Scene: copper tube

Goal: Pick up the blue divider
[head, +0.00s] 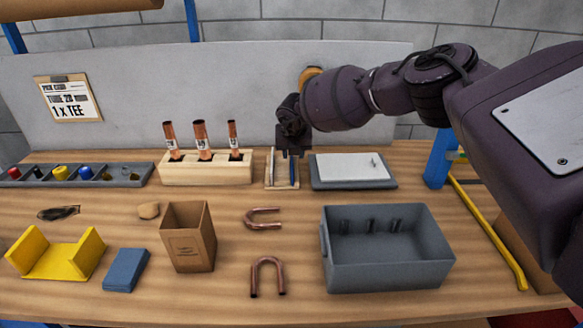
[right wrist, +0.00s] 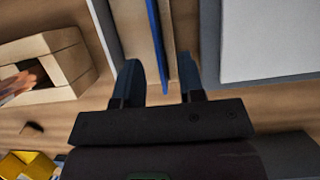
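The blue divider (head: 293,172) is a thin upright sheet in a small wooden rack (head: 270,182) at the back middle of the bench. In the right wrist view the divider (right wrist: 157,45) is a narrow blue strip, seen nearly edge-on, running between the fingers. My right gripper (head: 289,154) is directly above the rack, pointing down. The gripper (right wrist: 160,85) is open, with a finger on each side of the strip and gaps visible. Whether the fingertips are level with the divider's top edge I cannot tell. My left gripper is not in view.
A wooden block with copper tubes (head: 215,172) stands close left of the rack, and a grey tray with a white lid (head: 350,169) close right. In front lie copper bends (head: 267,275), a cardboard box (head: 190,238) and a grey bin (head: 388,268).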

